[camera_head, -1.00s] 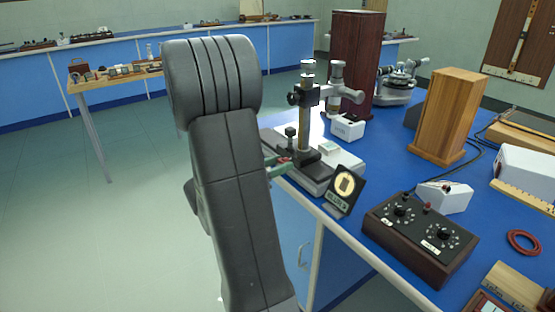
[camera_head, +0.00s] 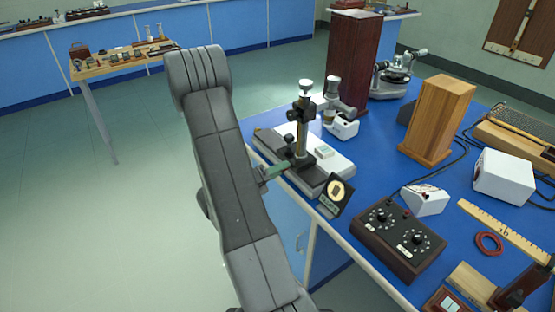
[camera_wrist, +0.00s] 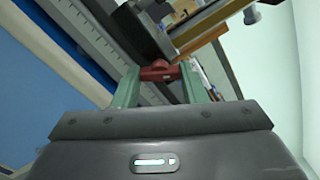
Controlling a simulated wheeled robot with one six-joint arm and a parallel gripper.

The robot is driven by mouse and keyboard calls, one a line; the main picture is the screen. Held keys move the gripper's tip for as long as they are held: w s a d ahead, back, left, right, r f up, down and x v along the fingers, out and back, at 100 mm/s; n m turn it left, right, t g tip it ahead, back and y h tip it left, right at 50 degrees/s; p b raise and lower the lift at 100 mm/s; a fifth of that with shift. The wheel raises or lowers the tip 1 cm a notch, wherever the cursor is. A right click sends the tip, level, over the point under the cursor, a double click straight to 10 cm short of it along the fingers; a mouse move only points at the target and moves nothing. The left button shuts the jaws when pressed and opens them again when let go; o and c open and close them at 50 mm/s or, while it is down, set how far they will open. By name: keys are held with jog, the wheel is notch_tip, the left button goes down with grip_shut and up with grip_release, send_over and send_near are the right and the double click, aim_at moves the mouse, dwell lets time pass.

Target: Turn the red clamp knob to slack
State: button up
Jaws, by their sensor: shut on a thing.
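The red clamp knob (camera_wrist: 159,71) shows in the wrist view between the tips of my two green fingers. My gripper (camera_wrist: 160,80) is shut on it. In the head view my gripper (camera_head: 275,171) reaches from behind my arm to the near left side of the stand with the upright column (camera_head: 301,135). The knob itself is hidden or too small to make out in the head view. How far it is turned cannot be told.
A dark sign with a pale disc (camera_head: 335,195) stands close to the right of my gripper. A dark control box with two dials (camera_head: 398,240) and a white meter (camera_head: 425,199) sit further right on the blue bench. Open floor lies left of my arm.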

jog(key=shift+n+p, duration=2.75)
jog(key=shift+n, duration=0.15)
jog(key=o, duration=1)
jog(key=b+v, duration=0.2)
jog(key=v, duration=1.1)
jog(key=shift+s+a, duration=0.25)
jog(key=shift+a, duration=0.1)
jog(key=shift+d, duration=0.15)
